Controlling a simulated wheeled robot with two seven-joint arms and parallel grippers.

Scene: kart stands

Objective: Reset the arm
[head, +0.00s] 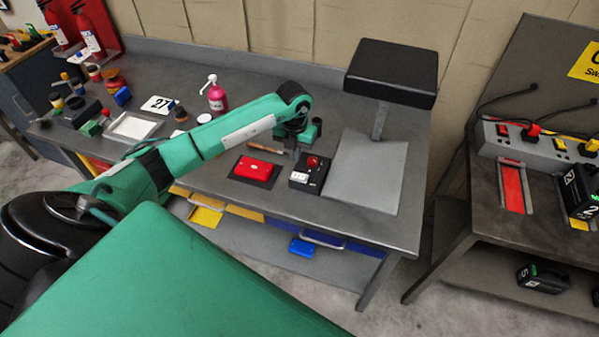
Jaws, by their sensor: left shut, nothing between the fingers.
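My left arm is green and reaches from the left across the grey workbench (225,187). My left gripper (295,153) is at its end, low over the bench, pointing down, shut and empty. Below it and slightly right is a black box with a red button (309,176). A wooden-handled tool (265,148) lies just left of the gripper. Whether the fingertips touch anything is too small to tell. My right gripper is not in view.
A black box-shaped head on a post (391,72) stands behind a light grey plate (363,172). A pink pump bottle (216,98), a white tray (133,127) and small items stand at left. A second bench (480,195) with a power strip is at right, across a floor gap.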

